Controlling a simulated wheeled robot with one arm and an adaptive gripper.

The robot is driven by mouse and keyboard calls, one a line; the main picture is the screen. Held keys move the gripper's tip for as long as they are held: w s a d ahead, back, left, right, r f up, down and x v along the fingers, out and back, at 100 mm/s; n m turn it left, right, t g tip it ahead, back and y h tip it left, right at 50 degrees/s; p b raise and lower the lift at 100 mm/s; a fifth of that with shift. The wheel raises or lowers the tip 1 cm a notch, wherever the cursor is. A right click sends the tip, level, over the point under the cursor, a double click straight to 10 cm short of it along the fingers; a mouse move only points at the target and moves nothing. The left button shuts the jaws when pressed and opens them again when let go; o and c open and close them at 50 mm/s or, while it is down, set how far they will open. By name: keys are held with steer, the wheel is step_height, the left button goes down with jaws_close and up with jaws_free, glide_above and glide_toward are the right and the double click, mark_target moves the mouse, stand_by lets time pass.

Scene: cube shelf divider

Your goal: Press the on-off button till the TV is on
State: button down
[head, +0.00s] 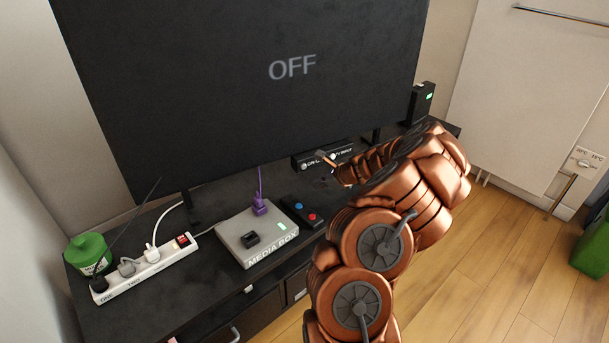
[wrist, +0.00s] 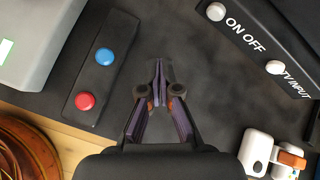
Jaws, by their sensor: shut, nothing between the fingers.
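The large black TV (head: 245,90) shows the word OFF on its screen. Below it, a black control box (head: 318,153) sits on the TV stand, partly hidden by my arm. In the wrist view the box shows at the upper right (wrist: 262,35). Its white on-off button (wrist: 216,11) is next to the label ON OFF, and a second white button (wrist: 274,67) is next to TV INPUT. My gripper (wrist: 159,62) is shut and empty, over the dark stand top, left of the control box and apart from both buttons. In the head view my gripper (head: 325,158) appears close to the box.
A grey media box (head: 245,238) with a purple plug lies on the stand (head: 140,290). A black remote (head: 301,212) with blue and red buttons is beside it. A white power strip (head: 145,265) and green container (head: 88,250) are at left. Small white objects (wrist: 257,150) are at lower right in the wrist view.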

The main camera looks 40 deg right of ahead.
mark_target(304, 167)
steer(key=shift+s+d+f+m, duration=0.4)
steer(key=shift+s+d+f, duration=0.1)
steer(key=shift+d+f, duration=0.35)
steer(key=shift+w, duration=0.1)
steer(key=shift+w+d+f+b, duration=0.1)
steer(key=shift+w+f+b, duration=0.05)
steer(key=shift+w+b, duration=0.4)
steer(key=w, duration=0.2)
steer(key=w+d+b, duration=0.1)
steer(key=w, duration=0.2)
steer(key=shift+w+d+r+b, duration=0.2)
steer(key=shift+w+b, duration=0.1)
steer(key=shift+w+d, duration=0.2)
steer(key=shift+w, duration=0.65)
steer(key=shift+w+p, duration=0.25)
steer(key=shift+p, duration=0.25)
steer(key=shift+w, duration=0.15)
